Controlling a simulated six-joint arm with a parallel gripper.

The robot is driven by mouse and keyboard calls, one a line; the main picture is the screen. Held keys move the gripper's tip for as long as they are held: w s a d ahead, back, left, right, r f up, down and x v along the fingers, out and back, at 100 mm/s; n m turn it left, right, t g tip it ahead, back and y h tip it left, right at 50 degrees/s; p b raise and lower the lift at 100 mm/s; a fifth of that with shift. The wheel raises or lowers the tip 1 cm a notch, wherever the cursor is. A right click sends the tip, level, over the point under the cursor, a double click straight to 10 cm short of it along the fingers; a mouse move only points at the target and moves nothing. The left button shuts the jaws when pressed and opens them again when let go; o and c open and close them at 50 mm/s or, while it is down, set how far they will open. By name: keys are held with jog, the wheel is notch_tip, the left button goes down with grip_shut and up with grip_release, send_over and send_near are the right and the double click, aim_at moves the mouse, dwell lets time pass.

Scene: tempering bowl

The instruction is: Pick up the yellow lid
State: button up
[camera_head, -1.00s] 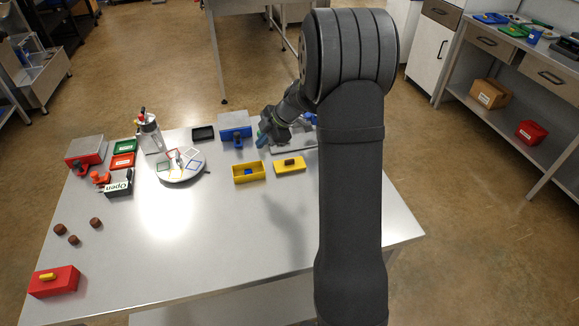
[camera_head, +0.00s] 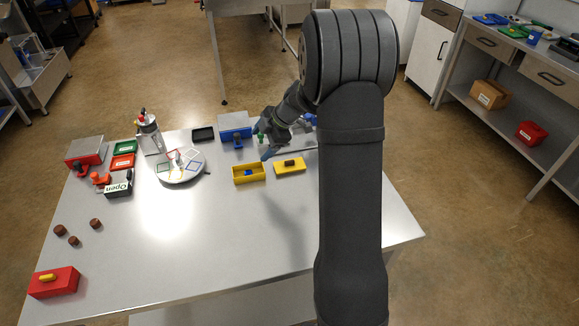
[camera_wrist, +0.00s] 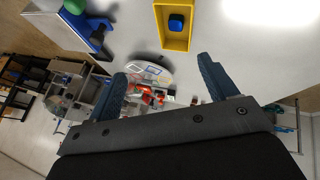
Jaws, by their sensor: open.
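The yellow lid (camera_head: 290,167) lies flat on the table, with a dark brown handle on top, just right of the open yellow box (camera_head: 250,181). A blue block (camera_head: 248,172) is in that box. My gripper (camera_head: 265,142) is open and hangs above and behind the box and lid, apart from both. In the wrist view my gripper (camera_wrist: 162,84) shows two spread fingers with nothing between them. The yellow box (camera_wrist: 159,28) and its blue block (camera_wrist: 176,22) appear at the top of that view. The lid is not visible there.
A blue box (camera_head: 236,120) stands behind, close to my gripper. A round turntable (camera_head: 181,178), a bottle (camera_head: 149,134) and a red box (camera_head: 54,282) are on the left. A green item (camera_wrist: 74,5) shows near the gripper. The table's front middle is clear.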

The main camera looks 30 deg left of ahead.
jog(key=s+h, duration=0.1)
jog(key=h, duration=0.1)
jog(key=m+t+h, duration=0.2)
jog(key=t+h, duration=0.3)
jog(key=h, duration=0.3)
send_near(289, 161)
jog(key=x, duration=1)
jog(key=shift+w, duration=0.1)
jog(key=c, duration=1.1)
